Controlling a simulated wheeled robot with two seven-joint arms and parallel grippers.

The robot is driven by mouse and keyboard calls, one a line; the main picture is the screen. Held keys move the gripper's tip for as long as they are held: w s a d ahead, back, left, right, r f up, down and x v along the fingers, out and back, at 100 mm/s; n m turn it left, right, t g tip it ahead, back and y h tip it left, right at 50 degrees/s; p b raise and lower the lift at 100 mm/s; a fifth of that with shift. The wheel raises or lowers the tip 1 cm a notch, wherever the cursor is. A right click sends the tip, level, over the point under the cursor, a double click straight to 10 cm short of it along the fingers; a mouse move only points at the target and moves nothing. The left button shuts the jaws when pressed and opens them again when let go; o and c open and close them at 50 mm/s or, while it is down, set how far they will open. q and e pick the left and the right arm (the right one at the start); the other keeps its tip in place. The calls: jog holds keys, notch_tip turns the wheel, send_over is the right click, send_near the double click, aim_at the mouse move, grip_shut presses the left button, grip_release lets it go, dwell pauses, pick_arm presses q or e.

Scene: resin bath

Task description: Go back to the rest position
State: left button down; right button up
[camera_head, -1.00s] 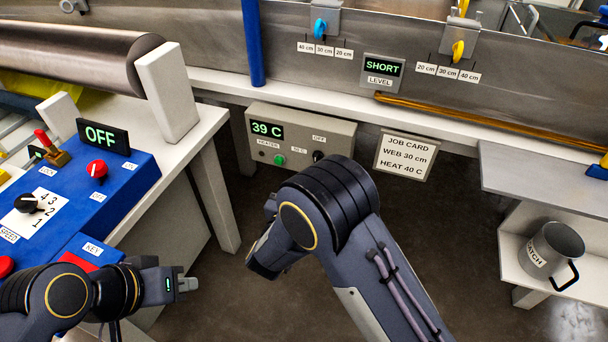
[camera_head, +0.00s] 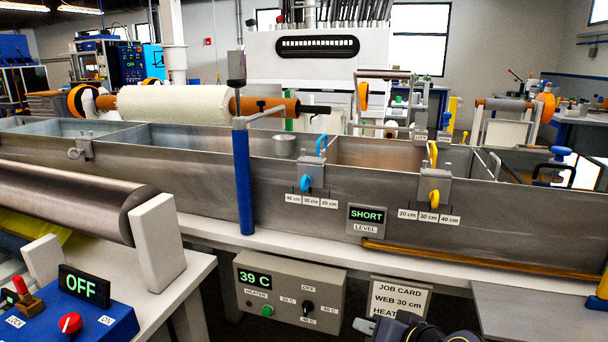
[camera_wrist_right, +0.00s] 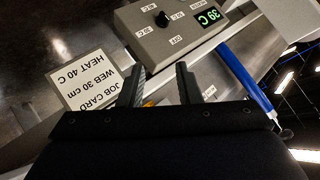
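My right gripper (camera_head: 366,326) shows at the bottom edge of the head view, in front of the job card (camera_head: 398,294), with much of the arm cut off. In the right wrist view its two fingers (camera_wrist_right: 160,84) are apart with nothing between them, so it is open. The heater box (camera_head: 287,283) reads 39 C and is to the left of the gripper. It also shows in the right wrist view (camera_wrist_right: 150,38). My left gripper is out of view.
The long metal bath (camera_head: 225,177) crosses the view, with a blue post (camera_head: 243,180) in front. A SHORT level display (camera_head: 366,219) is on its wall. The blue control panel (camera_head: 85,327) is at lower left. A grey shelf (camera_head: 520,308) is at lower right.

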jog(key=s+d+f+g+h, duration=0.1)
jog(key=s+d+f, duration=0.15)
jog(key=s, duration=0.45)
jog(key=s+d+f+g, duration=0.1)
jog(key=s+d+g, duration=0.15)
jog(key=s, duration=0.45)
jog(key=s+d+f+g+h, duration=0.1)
jog(key=s+d, duration=0.2)
jog(key=s, duration=0.4)
notch_tip(320, 180, up, 22)
jog(key=p, duration=2.2)
jog(key=shift+f+n, duration=0.15)
jog(key=shift+n, duration=0.25)
jog(key=shift+s, duration=0.1)
